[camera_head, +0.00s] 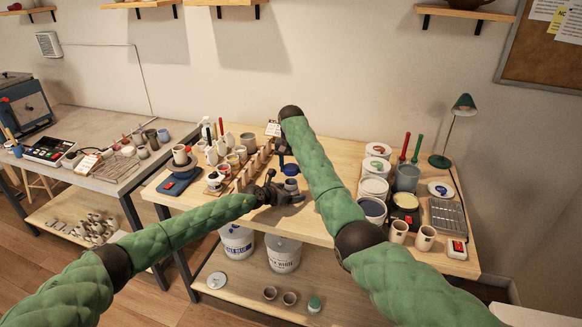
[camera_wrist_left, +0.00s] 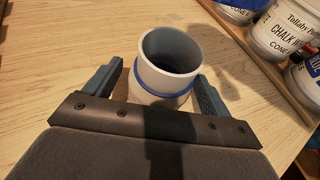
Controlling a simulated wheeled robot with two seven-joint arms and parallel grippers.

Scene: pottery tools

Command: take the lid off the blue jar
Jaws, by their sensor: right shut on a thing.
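The jar (camera_wrist_left: 160,82), pale grey with a blue band, stands upright on the table with its mouth uncovered; in the head view the jar (camera_head: 291,186) shows just beyond my left gripper (camera_head: 289,194). The fingers of my left gripper (camera_wrist_left: 157,80) are open, one on each side of the jar, with a small gap on the left. My right gripper (camera_head: 284,152) is shut on a dark blue lid (camera_head: 290,169) above and behind the jar. The right fingertips are small and dark in the head view, so the exact hold is unclear.
White buckets (camera_head: 374,187) and a baking-like metal tray (camera_head: 448,217) are to the right. Bare tabletop lies around the jar.

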